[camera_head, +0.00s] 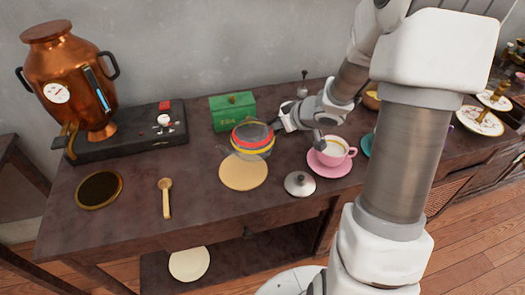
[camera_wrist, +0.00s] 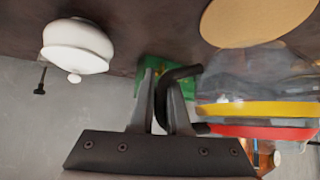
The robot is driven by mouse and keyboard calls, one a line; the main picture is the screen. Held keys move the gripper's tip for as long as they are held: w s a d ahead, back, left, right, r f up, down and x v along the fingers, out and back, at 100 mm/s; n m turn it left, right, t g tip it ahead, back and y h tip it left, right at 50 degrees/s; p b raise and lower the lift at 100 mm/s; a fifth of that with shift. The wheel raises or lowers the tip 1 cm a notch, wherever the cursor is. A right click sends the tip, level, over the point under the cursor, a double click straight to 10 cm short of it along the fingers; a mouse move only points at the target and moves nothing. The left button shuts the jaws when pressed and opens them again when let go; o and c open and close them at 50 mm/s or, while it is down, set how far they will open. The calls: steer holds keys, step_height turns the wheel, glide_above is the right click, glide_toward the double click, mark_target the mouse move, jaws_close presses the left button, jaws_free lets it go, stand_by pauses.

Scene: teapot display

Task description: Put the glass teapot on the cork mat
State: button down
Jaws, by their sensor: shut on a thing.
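The glass teapot (camera_head: 252,139) has a clear body with red and yellow bands. In the head view its lower part overlaps the back edge of the round cork mat (camera_head: 243,176); I cannot tell whether it touches anything below. My gripper (camera_head: 279,124) is at the teapot's right side. In the wrist view, my gripper (camera_wrist: 165,88) is shut on the black handle (camera_wrist: 180,74), with the banded glass body (camera_wrist: 262,108) at right. The teapot's base is hard to make out.
A metal lid (camera_head: 300,184) lies right of the mat, near a pink cup (camera_head: 333,151) on a saucer. A green box (camera_head: 232,111) stands behind the teapot. A wooden spoon (camera_head: 165,198) and copper urn (camera_head: 68,75) are at left. Table between spoon and mat is bare.

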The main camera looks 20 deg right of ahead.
steer(key=a+f+b, duration=0.1)
steer(key=a+f, duration=0.1)
steer(key=a, duration=0.1)
steer(key=shift+w+a+b, duration=0.1)
steer(key=shift+w+b, duration=0.05)
steer(key=shift+b, duration=0.2)
steer(key=shift+f+b, duration=1.65)
steer(key=shift+f, duration=0.25)
steer(key=shift+f, duration=0.15)
steer(key=c, duration=0.9)
jaws_free()
